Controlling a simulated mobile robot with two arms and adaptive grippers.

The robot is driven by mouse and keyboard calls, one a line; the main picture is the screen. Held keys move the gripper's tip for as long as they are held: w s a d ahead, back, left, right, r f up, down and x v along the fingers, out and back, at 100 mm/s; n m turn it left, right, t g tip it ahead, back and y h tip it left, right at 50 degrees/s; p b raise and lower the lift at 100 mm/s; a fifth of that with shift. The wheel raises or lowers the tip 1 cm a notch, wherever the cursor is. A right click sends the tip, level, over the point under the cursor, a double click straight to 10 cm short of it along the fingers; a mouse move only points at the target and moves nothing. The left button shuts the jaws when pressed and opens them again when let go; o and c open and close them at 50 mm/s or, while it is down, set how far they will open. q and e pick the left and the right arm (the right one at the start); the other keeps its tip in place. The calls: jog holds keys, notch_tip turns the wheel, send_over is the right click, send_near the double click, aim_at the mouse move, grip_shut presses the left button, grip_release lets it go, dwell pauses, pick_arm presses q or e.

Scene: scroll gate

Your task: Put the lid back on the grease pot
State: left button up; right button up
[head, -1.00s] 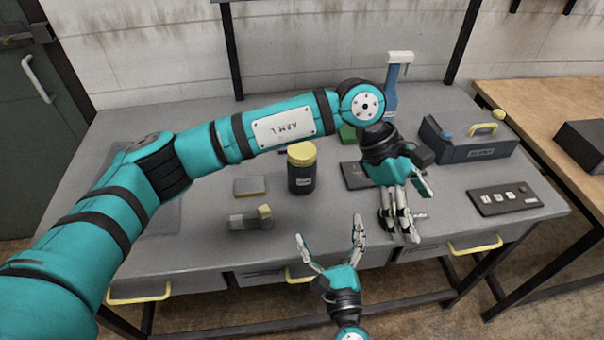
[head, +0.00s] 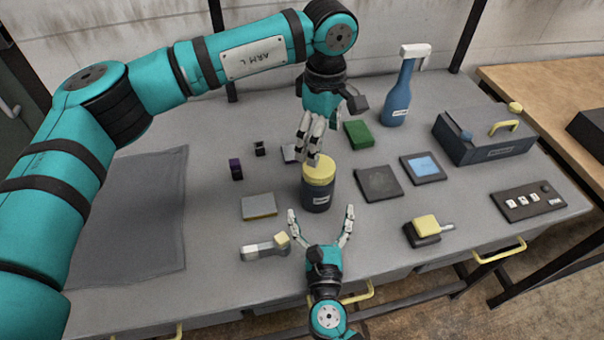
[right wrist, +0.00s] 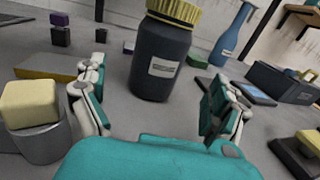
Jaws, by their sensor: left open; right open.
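The grease pot (head: 316,200) is a dark jar with a pale label, upright near the middle of the grey bench. The yellow ribbed lid (head: 319,170) sits on its top; whether it is fully seated I cannot tell. Both the pot (right wrist: 160,55) and the lid (right wrist: 176,9) show in the right wrist view, the lid cut by the top edge. My left gripper (head: 309,158) is open, its fingers pointing down at the lid's back left edge; contact is unclear. My right gripper (head: 321,212) is open and empty in front of the pot, fingers spread either side of its near side, apart from it.
A grey piece with a yellow block (head: 282,240) lies left of my right gripper. Dark plates (head: 378,183), a green block (head: 358,134), a blue bottle (head: 398,95) and a toolbox (head: 487,137) stand right.

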aim_at(317, 187)
pick_arm(q)
jog(key=shift+w, duration=0.1)
pick_arm(e)
jog(key=shift+w+a, duration=0.1)
jog(key=shift+w, duration=0.05)
pick_arm(q)
jog(key=shift+r, duration=0.15)
pick_arm(e)
jog(key=shift+r, duration=0.15)
jog(key=shift+w+a, duration=0.2)
jog(key=shift+w, duration=1.7)
jog(key=shift+w+a, duration=0.2)
jog(key=shift+w, duration=1.65)
